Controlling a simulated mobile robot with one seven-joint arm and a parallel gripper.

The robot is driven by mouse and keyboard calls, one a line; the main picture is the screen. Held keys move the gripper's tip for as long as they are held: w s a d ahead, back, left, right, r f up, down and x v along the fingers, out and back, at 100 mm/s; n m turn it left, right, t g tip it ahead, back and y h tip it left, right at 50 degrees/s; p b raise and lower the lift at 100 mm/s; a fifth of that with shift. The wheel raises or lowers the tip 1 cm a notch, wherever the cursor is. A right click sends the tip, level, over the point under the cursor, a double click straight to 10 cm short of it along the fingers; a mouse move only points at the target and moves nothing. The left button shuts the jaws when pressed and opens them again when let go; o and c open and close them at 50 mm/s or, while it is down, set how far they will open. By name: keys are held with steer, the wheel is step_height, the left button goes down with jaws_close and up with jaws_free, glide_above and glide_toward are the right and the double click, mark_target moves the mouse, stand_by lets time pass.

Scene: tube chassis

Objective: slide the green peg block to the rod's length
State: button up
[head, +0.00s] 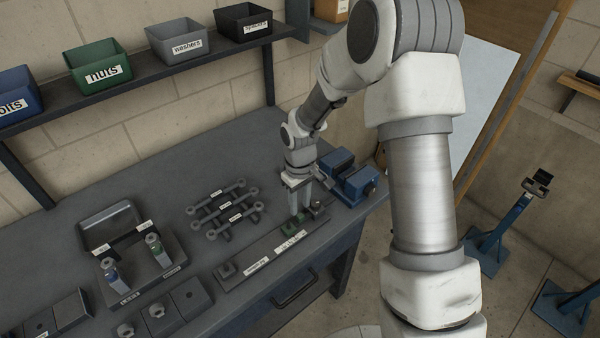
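The green peg block (290,230) sits on the dark flat jig bar (258,250), in the bar's right half. Labels lie along the bar's front side, too small to read surely. My gripper (300,213) points down over the right part of the bar, its fingertips close to the green block. From this view I cannot tell whether the fingers touch the block or how far apart they are. Several grey rods (222,207) with ringed ends and small white labels lie on a rack behind the bar. A dark fixed block (227,269) stands at the bar's left end.
A blue vise (350,180) stands close right of my gripper. A stand with two bottle-like items (133,265) is at the left. A shelf with labelled bins (97,65) runs along the wall. Bench (180,150) is clear behind the rods.

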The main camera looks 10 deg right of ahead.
step_height(320, 180, up, 13)
steer(key=shift+r, duration=0.2)
steer(key=shift+r, duration=0.1)
stand_by(0.4)
steer(key=s+d+r+m+t, duration=0.3)
steer(key=s+d+r, duration=0.2)
steer(key=s+r, duration=0.5)
steer(key=s+d+r+m+t, duration=0.1)
steer(key=s+r+m, duration=0.1)
steer(key=s, duration=0.4)
steer(key=s+d+r+m+t, duration=0.1)
steer(key=s+d+r, duration=0.1)
steer(key=s, duration=0.4)
steer(key=shift+d+r+m+t, duration=0.3)
steer(key=shift+r+m, duration=0.1)
steer(key=shift+r, duration=0.1)
steer(key=shift+s+a, duration=0.1)
